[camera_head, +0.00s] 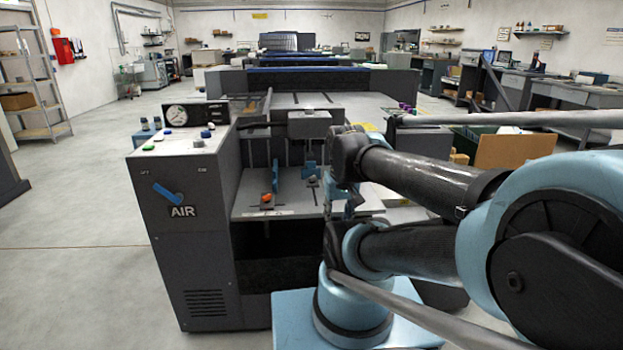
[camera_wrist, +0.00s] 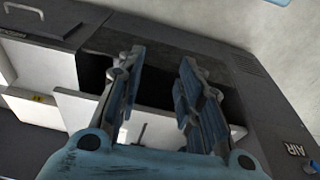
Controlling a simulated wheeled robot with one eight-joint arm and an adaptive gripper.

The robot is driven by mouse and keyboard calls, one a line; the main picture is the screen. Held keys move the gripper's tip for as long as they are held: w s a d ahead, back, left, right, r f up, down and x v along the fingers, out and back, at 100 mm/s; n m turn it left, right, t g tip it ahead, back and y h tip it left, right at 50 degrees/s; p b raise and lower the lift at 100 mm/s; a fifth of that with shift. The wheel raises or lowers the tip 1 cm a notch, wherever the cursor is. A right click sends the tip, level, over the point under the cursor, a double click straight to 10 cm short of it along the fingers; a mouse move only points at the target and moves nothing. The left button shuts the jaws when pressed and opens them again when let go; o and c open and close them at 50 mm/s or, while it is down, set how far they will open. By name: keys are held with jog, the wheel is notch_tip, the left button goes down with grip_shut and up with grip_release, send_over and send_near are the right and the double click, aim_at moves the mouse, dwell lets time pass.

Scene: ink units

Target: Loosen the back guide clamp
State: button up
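In the head view the press's pale feed table (camera_head: 290,207) carries two upright blue guides. One blue guide (camera_head: 276,172) stands at the left with an orange knob (camera_head: 267,198) in front of it. The other blue guide (camera_head: 311,168) stands farther right with a small dark knob (camera_head: 312,181) near its foot. I cannot tell for certain which part is the back guide clamp. My gripper (camera_wrist: 161,58) shows in the wrist view with its two blue-grey fingers apart and nothing between them. In the head view my arm partly hides the gripper and the table's right side.
The grey press cabinet (camera_head: 190,238) stands left of the table, with a blue AIR lever (camera_head: 167,193), a gauge (camera_head: 177,115) and buttons on top. Open floor (camera_head: 75,255) lies to the left of the cabinet.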

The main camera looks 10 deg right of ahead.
jog(key=w+r+m, duration=0.2)
jog(key=w+r, duration=0.4)
jog(key=w, duration=0.4)
jog(key=r+m+h, duration=0.2)
jog(key=m+h, duration=0.1)
jog(key=m, duration=0.4)
send_over(312, 177)
jog(key=s+a, duration=0.4)
jog(key=a, duration=0.1)
jog(key=shift+t, duration=0.4)
jog(key=x, duration=1.6)
jog(key=shift+d+f, duration=0.15)
jog(key=shift+f, duration=0.25)
grip_shut()
